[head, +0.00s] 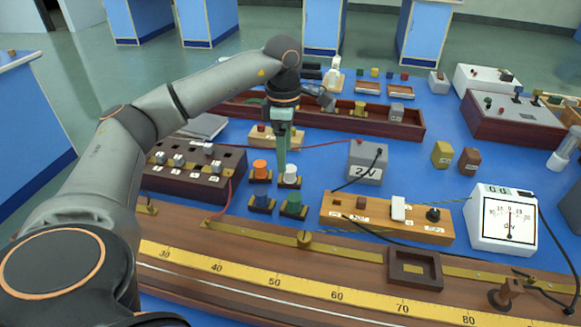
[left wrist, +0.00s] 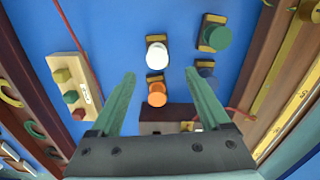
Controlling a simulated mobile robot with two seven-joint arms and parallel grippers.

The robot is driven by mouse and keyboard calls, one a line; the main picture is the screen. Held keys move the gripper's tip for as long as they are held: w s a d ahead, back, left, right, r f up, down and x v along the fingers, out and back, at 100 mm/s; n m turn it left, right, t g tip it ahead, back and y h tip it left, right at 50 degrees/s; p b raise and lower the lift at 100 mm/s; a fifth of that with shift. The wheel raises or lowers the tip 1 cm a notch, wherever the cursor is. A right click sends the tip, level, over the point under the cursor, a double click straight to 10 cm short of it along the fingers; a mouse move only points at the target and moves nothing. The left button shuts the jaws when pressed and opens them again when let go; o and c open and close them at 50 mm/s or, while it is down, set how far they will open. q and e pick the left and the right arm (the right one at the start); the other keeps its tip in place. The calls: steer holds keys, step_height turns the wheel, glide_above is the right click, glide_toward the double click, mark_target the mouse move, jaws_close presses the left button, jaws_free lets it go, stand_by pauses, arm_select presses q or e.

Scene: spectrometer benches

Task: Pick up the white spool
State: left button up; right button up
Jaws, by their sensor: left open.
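The white spool (head: 291,170) stands on a small dark base on the blue bench, right of the orange spool (head: 260,167). My left gripper (head: 282,164) points down close to the white spool, just behind and left of it in the head view. In the left wrist view the green fingers (left wrist: 160,73) are open with nothing held. There the white spool (left wrist: 157,53) appears just beyond the fingertips, and the orange spool (left wrist: 157,95) appears between the fingers. The exact height of the fingertips above the spools is hard to tell. My right gripper is not in view.
A green spool (head: 294,202) and a blue spool (head: 262,202) stand in front. A dark resistance box (head: 185,186) is at left, a grey 2V box (head: 368,161) at right. The long wooden metre bridge (head: 370,270) runs along the front. Blue bench (head: 425,190) shows between them.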

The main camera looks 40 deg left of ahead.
mark_target(290, 168)
arm_select(q)
steer(key=f, duration=0.5)
steer(key=shift+w+d+b, duration=0.35)
steer(key=shift+w+d, duration=0.05)
steer(key=shift+f, duration=0.5)
jaws_close()
